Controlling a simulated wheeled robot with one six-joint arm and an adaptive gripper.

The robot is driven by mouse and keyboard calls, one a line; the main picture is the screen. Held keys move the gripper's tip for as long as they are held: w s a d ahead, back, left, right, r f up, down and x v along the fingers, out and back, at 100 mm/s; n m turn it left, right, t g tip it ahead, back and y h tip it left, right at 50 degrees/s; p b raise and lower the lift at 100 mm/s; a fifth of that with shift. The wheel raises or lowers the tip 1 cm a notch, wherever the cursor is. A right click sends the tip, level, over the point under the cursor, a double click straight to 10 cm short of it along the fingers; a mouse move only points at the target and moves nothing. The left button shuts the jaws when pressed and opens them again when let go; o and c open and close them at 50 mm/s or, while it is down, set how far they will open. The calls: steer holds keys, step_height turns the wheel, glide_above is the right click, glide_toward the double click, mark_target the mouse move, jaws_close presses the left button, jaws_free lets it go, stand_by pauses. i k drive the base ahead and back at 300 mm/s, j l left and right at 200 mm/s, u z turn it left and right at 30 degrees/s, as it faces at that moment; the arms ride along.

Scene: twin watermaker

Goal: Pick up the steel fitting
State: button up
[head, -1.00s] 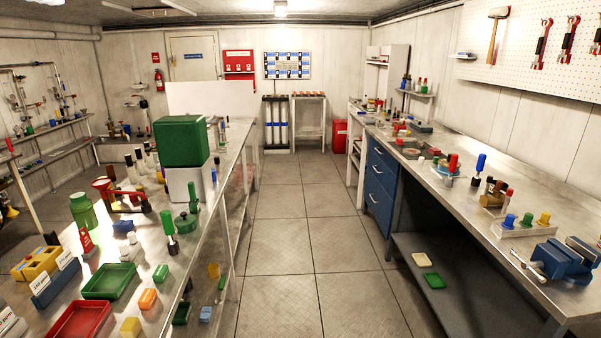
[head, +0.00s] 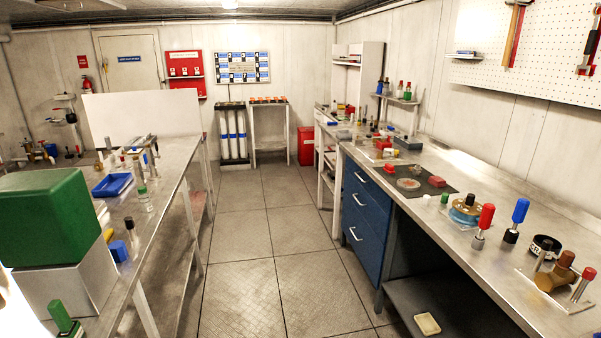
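I cannot single out the steel fitting with certainty in the head view. Some small metallic parts (head: 143,146) stand at the far end of the left bench (head: 170,178), near a blue tray (head: 112,185). They are too small to identify. More small items lie on the right bench (head: 455,210), among them a brass-coloured part (head: 467,207) and a dark ring-shaped part (head: 545,245). My gripper is not in view.
A tiled aisle (head: 255,240) runs clear between the benches. A large green box (head: 42,215) on a pale block stands at the near left. Blue drawers (head: 363,220) are under the right bench. A red bin (head: 306,146) stands at the back.

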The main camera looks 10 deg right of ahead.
mark_target(417, 172)
steer(key=i, duration=0.9)
steer(key=i+j, duration=0.1)
steer(key=i, duration=0.8)
steer(key=l+z, duration=0.05)
